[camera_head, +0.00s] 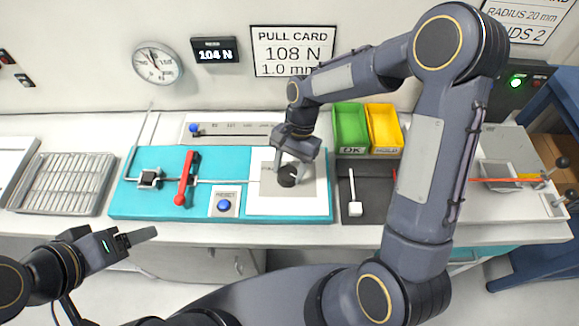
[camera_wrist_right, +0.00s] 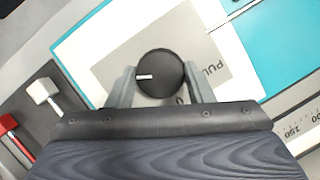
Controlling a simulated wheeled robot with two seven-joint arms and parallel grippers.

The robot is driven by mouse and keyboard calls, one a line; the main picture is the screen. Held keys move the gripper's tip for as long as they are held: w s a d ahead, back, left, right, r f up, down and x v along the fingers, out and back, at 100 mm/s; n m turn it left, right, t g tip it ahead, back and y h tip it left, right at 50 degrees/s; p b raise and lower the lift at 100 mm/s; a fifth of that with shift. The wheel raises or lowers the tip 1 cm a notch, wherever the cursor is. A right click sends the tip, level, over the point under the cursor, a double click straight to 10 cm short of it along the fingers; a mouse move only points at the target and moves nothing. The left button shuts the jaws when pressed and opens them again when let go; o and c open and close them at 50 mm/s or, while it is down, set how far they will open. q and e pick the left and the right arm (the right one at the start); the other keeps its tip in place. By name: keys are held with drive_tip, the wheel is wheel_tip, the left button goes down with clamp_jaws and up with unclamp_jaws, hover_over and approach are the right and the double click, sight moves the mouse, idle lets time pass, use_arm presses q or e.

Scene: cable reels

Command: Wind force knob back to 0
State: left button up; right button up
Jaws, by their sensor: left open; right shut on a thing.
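The force knob (camera_wrist_right: 160,74) is a round black knob with a white pointer line, set on a grey plate inside a white panel. In the head view the knob (camera_head: 288,176) sits at the right part of the teal board (camera_head: 240,155). My right gripper (camera_wrist_right: 161,88) is shut on the knob, one finger on each side; it also shows in the head view (camera_head: 290,165). The display (camera_head: 215,50) reads 104 N. The pull card (camera_head: 293,52) reads 108 N and 1.0 mm. My left gripper (camera_head: 138,240) is open and empty in front of the bench's left part.
On the board are a red lever (camera_head: 186,178), a small black clamp (camera_head: 149,179) and a blue button (camera_head: 224,205). Behind the knob stand a green bin (camera_head: 351,128) and a yellow bin (camera_head: 384,129). A metal rack (camera_head: 65,183) lies at the left.

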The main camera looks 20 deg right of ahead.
drive_tip(key=n+h, duration=0.1)
drive_tip(key=n, duration=0.1)
drive_tip(key=n+h, duration=0.1)
drive_tip(key=n, duration=0.2)
drive_tip(key=shift+w+a+n+g, duration=0.1)
drive_tip(key=shift+a+n+g, duration=0.05)
drive_tip(key=shift+n+g, duration=0.2)
drive_tip(key=n+h+b, duration=0.1)
drive_tip(key=n+h, duration=0.1)
drive_tip(key=n, duration=0.4)
drive_tip(key=shift+a, duration=0.15)
drive_tip(key=n+h, duration=0.1)
drive_tip(key=n, duration=0.1)
drive_tip(key=n+t+h, duration=0.1)
drive_tip(key=n, duration=0.2)
drive_tip(key=shift+a+n+b, duration=0.15)
drive_tip(key=shift+n+b, duration=0.2)
drive_tip(key=shift+b, duration=0.05)
drive_tip(key=n+t, duration=0.1)
drive_tip(key=n, duration=0.2)
drive_tip(key=n+t+h+b, duration=0.1)
drive_tip(key=n, duration=0.2)
drive_tip(key=shift+s, duration=0.2)
drive_tip(key=o, duration=1)
drive_tip(key=v, duration=0.7)
drive_tip(key=shift+a+r+h+b, duration=0.3)
drive_tip(key=shift+a+r, duration=0.05)
